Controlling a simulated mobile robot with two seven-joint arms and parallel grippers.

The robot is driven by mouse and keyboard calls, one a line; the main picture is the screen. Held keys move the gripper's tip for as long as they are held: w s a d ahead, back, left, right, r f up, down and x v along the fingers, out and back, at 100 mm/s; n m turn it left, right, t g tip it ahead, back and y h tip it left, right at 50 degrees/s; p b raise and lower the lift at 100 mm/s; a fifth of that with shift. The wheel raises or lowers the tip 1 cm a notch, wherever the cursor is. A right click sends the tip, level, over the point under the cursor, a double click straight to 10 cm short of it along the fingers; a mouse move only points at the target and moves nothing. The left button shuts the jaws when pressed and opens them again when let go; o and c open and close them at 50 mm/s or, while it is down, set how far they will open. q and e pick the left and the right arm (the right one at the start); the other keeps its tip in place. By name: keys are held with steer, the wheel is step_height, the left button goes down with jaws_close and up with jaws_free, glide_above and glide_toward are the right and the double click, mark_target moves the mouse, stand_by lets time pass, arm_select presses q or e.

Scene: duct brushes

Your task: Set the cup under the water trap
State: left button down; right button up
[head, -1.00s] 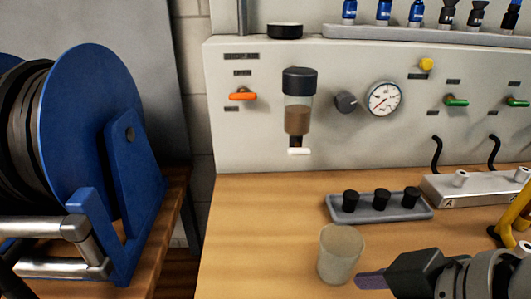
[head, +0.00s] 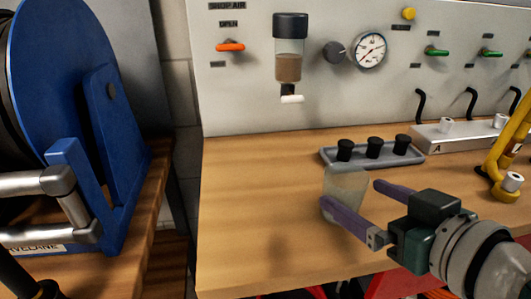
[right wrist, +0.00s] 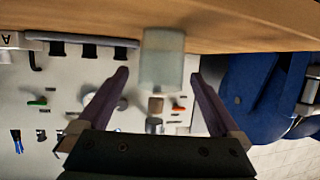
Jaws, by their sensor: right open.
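The water trap (head: 289,62), a clear bowl with brown liquid, a black cap and a white drain tip, hangs on the panel above the bench. The cup (head: 347,184), translucent and upright, stands on the wooden bench in front of the panel, to the right of the trap. My right gripper (head: 350,195) is open, its purple fingers spread on either side of the cup; the near finger hides its lower part. In the right wrist view the cup (right wrist: 162,60) shows beyond and between the open fingers, without clear contact. My left gripper is not in view.
A grey tray (head: 413,159) with several black fittings stands behind the cup. A white block (head: 470,134) and a yellow stand (head: 510,150) are at the right. A blue hose reel (head: 75,60) is at the left. The bench (head: 230,200) below the trap is clear.

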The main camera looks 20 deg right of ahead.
mark_target(333, 178)
steer(key=x, duration=0.4)
steer(key=b+x, duration=0.1)
steer(key=x, duration=0.2)
steer(key=shift+w+r, duration=0.2)
steer(key=shift+r, duration=0.05)
steer(key=shift+c, duration=0.4)
steer(key=c, duration=1.3)
steer(key=shift+o, duration=0.2)
steer(key=shift+r, duration=0.15)
